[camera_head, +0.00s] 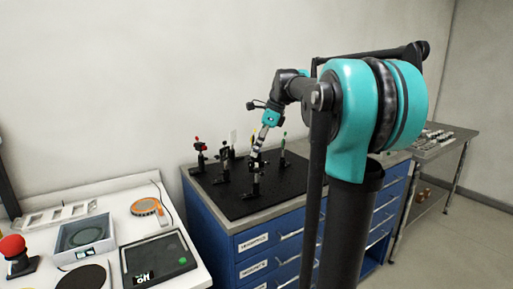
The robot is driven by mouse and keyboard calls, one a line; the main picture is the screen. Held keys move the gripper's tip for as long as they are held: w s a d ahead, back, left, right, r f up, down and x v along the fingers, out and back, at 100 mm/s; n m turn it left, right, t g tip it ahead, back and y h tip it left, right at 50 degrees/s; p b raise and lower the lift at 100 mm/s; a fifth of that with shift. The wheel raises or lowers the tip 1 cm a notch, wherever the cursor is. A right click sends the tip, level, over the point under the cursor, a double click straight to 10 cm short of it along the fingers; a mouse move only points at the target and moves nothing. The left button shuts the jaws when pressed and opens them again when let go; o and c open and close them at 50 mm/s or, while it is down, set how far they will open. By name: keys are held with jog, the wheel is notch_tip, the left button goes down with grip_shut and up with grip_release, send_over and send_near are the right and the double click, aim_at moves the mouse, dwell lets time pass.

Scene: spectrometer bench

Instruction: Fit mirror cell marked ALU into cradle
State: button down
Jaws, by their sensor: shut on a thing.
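My gripper (258,153) points down over the black optical breadboard (225,203) on the blue cabinet. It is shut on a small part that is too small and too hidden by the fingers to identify. Its tips are just above or in front of a black post mount (255,188); I cannot tell whether they touch. I cannot read an ALU mark anywhere, and I cannot tell which mount is the cradle.
Other mounts stand close by: one with a red top (199,150) at left, one with a green top (283,150) at right. A white bench (110,200) with instruments is at left. A metal table (440,145) with small items is at right.

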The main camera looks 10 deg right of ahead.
jog(key=shift+f, duration=0.2)
jog(key=shift+r, duration=0.2)
jog(key=shift+r, duration=0.75)
jog(key=shift+a+f, duration=0.1)
jog(key=shift+f, duration=0.15)
dwell(0.8)
jog(key=shift+f, duration=0.35)
jog(key=shift+f, duration=0.2)
jog(key=shift+r, duration=0.8)
jog(key=shift+r, duration=0.1)
